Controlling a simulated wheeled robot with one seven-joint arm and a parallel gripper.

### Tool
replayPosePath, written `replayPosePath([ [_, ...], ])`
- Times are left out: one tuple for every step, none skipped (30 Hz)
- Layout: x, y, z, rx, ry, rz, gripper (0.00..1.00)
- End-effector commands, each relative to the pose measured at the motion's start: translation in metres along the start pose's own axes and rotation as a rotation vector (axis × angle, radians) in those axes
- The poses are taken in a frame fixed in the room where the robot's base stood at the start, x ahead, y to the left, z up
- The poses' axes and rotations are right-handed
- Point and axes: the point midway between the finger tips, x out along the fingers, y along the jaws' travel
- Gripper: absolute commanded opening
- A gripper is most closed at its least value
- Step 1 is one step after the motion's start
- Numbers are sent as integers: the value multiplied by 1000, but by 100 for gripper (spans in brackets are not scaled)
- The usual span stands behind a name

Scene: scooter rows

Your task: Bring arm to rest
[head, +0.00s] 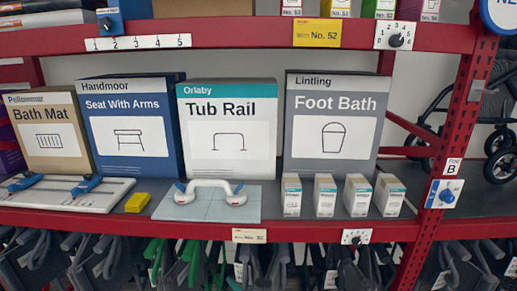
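Neither my arm nor my gripper shows in the head view, so I cannot see its pose or what it holds. The view faces a red shelf rack (320,230). On its middle shelf stand a Bath Mat box (50,160), a blue Seat With Arms box (130,160), a teal and white Tub Rail box (229,155) and a grey Foot Bath box (325,165).
A white grab rail (210,187) sits on a pale tile panel (170,208). A yellow block (137,202) and a white board with blue clamps (90,200) lie left. Several small cartons (325,195) stand right. Dark folded items hang below. A wheeled frame (500,140) is far right.

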Motion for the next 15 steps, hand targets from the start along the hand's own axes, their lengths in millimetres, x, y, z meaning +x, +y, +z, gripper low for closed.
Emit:
replayPosePath([
  [-3,-12,16,49,-18,18,42],
  [-4,-16,24,76,-27,33,42],
  [-7,-22,35,111,-37,54,42],
  [-10,-27,42,135,-45,69,42],
  [-13,-31,50,161,-53,85,42],
  [-17,-38,60,192,-63,106,42],
  [-20,-42,67,215,-70,121,42],
  [-24,-47,74,238,-78,136,42],
  [-29,-54,84,266,-87,157,42],
  [-34,-59,90,286,-94,173,42],
  [-38,-64,97,307,-102,188,42],
  [-45,-70,105,332,-109,209,42],
  [-50,-75,112,349,-116,225,42],
  [-56,-80,117,368,-121,240,42],
  [-63,-86,125,390,-128,261,42],
])
